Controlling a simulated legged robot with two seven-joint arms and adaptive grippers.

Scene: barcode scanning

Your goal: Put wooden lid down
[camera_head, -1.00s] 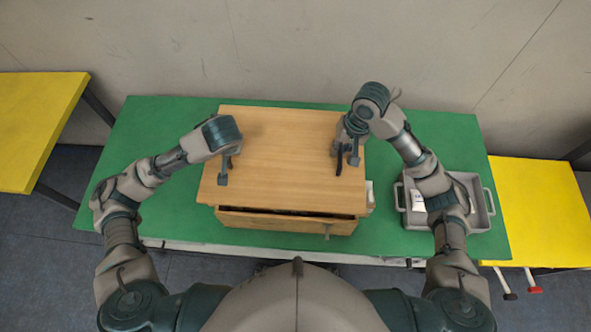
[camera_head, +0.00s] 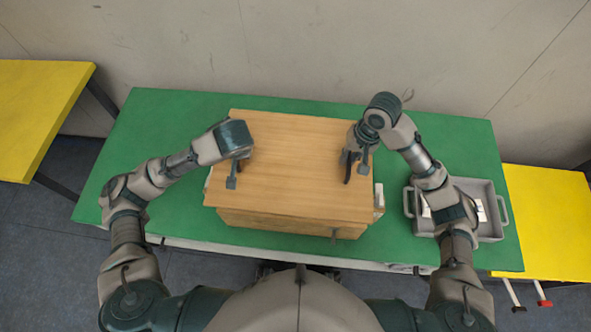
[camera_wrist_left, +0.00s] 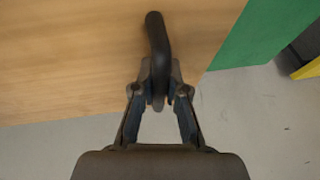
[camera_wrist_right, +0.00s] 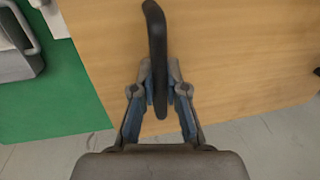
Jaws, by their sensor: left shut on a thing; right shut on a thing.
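The wooden lid (camera_head: 298,165) is a broad flat light-brown board lying level over the wooden box (camera_head: 285,224), with no clear gap at the front edge. My left gripper (camera_head: 233,177) is at the lid's left side, shut on a black lid handle (camera_wrist_left: 157,40), as the left wrist view shows. My right gripper (camera_head: 355,170) is at the lid's right side, shut on the other black handle (camera_wrist_right: 156,45), seen in the right wrist view. The box's inside is hidden under the lid.
The green table (camera_head: 160,125) carries the box. A grey tray (camera_head: 494,208) with white items stands at the right, partly behind my right arm. Yellow tables (camera_head: 40,105) (camera_head: 545,220) flank it. A small pale thing (camera_head: 379,197) sits by the box's right side.

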